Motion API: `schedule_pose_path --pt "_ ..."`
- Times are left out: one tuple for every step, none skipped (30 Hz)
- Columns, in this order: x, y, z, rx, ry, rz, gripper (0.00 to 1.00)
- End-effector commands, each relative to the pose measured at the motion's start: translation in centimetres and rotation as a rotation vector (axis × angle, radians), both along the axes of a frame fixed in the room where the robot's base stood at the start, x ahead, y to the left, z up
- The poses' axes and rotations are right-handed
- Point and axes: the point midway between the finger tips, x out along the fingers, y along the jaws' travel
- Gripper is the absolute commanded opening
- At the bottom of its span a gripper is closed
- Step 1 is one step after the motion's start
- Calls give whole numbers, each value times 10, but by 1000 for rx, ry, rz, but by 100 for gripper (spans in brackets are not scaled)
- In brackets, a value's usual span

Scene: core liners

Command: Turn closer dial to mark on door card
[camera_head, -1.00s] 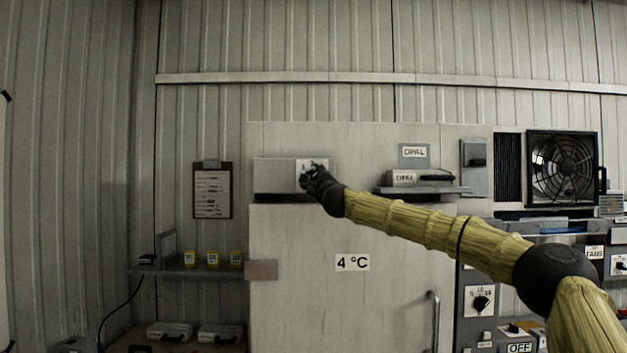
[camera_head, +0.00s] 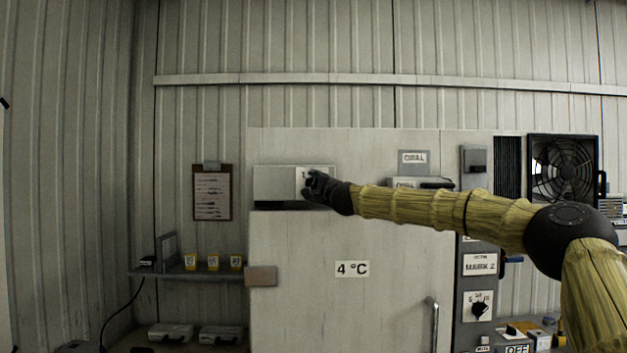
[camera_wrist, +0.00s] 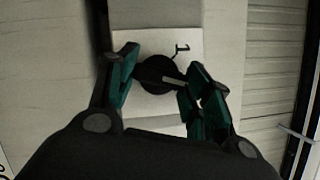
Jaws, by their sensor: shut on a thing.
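The closer dial is a round black knob (camera_wrist: 154,74) on a white plate (camera_wrist: 186,40) in the wrist view. A pale pointer on it points right and slightly down. A small black mark (camera_wrist: 182,48) is on the plate, above and right of the knob. My gripper (camera_wrist: 160,80) is shut on the dial, a green-padded finger on each side. In the head view my gripper (camera_head: 314,185) is at the grey closer box (camera_head: 275,185) above the door (camera_head: 330,310) and hides the dial. A white card (camera_head: 480,265) reading "MARK 2" is right of the door.
The door bears a "4 °C" label (camera_head: 352,269) and a handle (camera_head: 432,322). A shelf (camera_head: 215,274) with several yellow-labelled cups is on the left. A clipboard (camera_head: 212,193) hangs above it. A fan (camera_head: 562,168) is at the upper right.

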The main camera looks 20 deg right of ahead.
Motion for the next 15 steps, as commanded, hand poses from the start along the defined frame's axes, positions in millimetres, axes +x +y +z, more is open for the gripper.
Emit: schedule_pose_path --pt "0 0 6 -40 12 0 26" --pt "0 0 6 -61 17 0 26" --pt "0 0 7 -90 25 0 26" --pt "0 1 6 -111 32 1 26" --pt "0 1 6 -130 38 1 26" --pt "0 1 5 -155 45 0 26" --pt "0 1 5 -172 50 1 26" --pt "0 1 5 -188 55 0 26" --pt "0 1 5 -208 61 1 26" --pt "0 1 4 -223 65 1 26" --pt "0 1 3 -236 69 1 26" --pt "0 1 3 -251 73 1 26" --pt "0 1 3 -262 76 1 26" --pt "0 1 3 -271 79 1 26" --pt "0 1 3 -282 82 1 26"
